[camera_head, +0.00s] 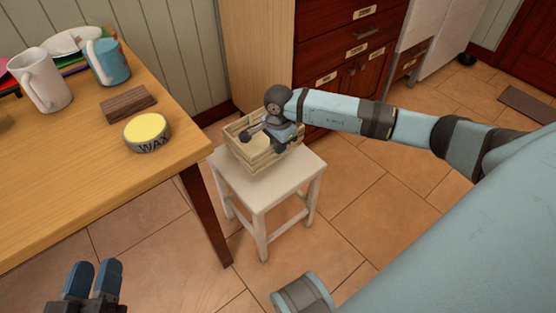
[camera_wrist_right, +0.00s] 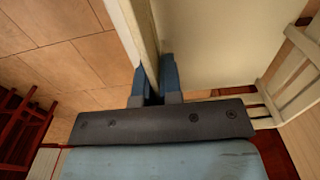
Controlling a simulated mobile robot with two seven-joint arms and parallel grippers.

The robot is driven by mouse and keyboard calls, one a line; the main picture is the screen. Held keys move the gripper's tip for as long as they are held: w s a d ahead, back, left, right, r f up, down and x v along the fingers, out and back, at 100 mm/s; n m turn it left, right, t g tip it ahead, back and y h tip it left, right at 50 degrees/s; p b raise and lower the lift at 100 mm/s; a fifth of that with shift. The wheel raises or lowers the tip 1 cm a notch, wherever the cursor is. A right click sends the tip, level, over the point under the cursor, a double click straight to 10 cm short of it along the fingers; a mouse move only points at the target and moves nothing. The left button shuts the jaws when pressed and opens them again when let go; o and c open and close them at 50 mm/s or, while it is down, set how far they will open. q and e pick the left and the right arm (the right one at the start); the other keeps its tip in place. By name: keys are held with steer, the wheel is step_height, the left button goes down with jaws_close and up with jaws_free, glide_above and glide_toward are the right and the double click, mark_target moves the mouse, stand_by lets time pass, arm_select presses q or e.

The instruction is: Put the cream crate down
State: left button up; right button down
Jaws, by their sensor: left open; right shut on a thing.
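The cream crate (camera_head: 240,151), a slatted wooden box, sits upright on the white stool (camera_head: 277,188), or very close above it; I cannot tell whether a small gap remains. My right gripper (camera_head: 263,136) reaches over the crate from the right and is shut on its wall. In the right wrist view the two blue fingertips (camera_wrist_right: 156,82) pinch the crate's thin wall (camera_wrist_right: 143,28). The arm and hand hide part of the crate's far side. My left gripper (camera_head: 95,272) is open and empty at the lower left, away from the crate.
A wooden table (camera_head: 75,190) stands left of the stool. It holds a wax tin (camera_head: 147,132), a dark wooden block (camera_head: 129,104), a white mug (camera_head: 40,80) and a blue mug (camera_head: 107,62). Dark red drawers (camera_head: 345,45) stand behind. Tiled floor right of the stool is clear.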

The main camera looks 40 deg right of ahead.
mark_target(279, 157)
arm_select(q)
steer(key=shift+d+f+g+b, duration=0.1)
steer(key=shift+f+g+b, duration=0.75)
steer(key=shift+f, duration=0.85)
arm_select(e)
steer(key=shift+f, duration=3.25)
steer(key=shift+f, duration=0.2)
steer(key=c, duration=1.3)
jaws_free()
steer(key=shift+r, duration=0.1)
step_height(279, 157, up, 12)
steer(key=p, duration=0.4)
steer(key=shift+r, duration=0.1)
arm_select(q)
step_height(279, 157, up, 7)
steer(key=t, duration=0.3)
steer(key=shift+a+f, duration=0.15)
steer(key=shift+a, duration=0.1)
